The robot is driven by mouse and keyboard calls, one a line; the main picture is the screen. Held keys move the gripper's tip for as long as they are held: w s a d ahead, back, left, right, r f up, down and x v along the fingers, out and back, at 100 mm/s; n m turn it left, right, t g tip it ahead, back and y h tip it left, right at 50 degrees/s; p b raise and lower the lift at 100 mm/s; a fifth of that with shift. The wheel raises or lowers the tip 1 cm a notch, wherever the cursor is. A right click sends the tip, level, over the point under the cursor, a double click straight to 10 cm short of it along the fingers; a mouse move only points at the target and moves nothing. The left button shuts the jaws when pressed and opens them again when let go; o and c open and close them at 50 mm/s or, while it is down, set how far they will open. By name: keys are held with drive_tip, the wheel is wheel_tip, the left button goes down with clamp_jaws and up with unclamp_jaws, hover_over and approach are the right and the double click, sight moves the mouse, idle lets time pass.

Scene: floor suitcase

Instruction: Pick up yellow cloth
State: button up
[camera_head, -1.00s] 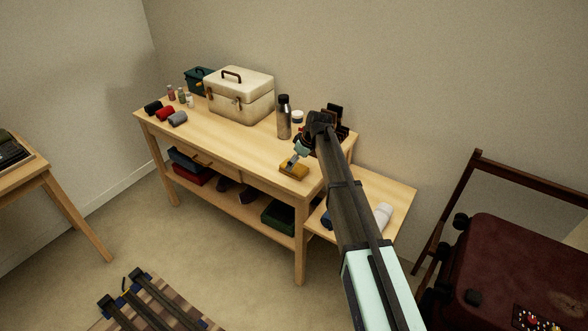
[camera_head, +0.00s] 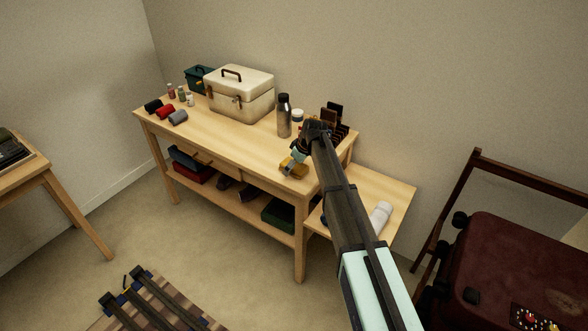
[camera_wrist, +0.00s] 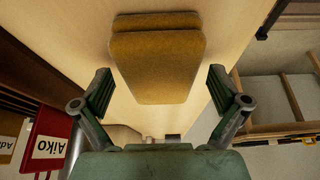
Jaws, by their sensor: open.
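The yellow cloth (camera_head: 293,168) is a folded mustard-yellow pad lying near the front edge of the wooden table. In the wrist view the cloth (camera_wrist: 156,62) shows as two stacked layers, ahead of and between the fingers. My gripper (camera_head: 295,160) is at the cloth in the head view, partly covering it. In the wrist view my gripper (camera_wrist: 160,92) is open, with one green finger on each side of the cloth's near end. I cannot tell whether the fingers touch the cloth.
A steel bottle (camera_head: 284,116) and a cream case (camera_head: 238,94) stand behind on the table (camera_head: 215,133). A dark rack (camera_head: 340,130) is by my arm, and a red card marked "Aiko" (camera_wrist: 48,140) shows at lower left in the wrist view. A lower side table (camera_head: 392,187) is at right.

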idle(0.3)
drive_tip(key=c, duration=1.2)
drive_tip(key=shift+r, duration=0.1)
drive_tip(key=shift+r+p, duration=0.2)
drive_tip(key=shift+p, duration=0.1)
drive_tip(key=shift+r+b, duration=1.55)
drive_tip(key=shift+r, duration=8.35)
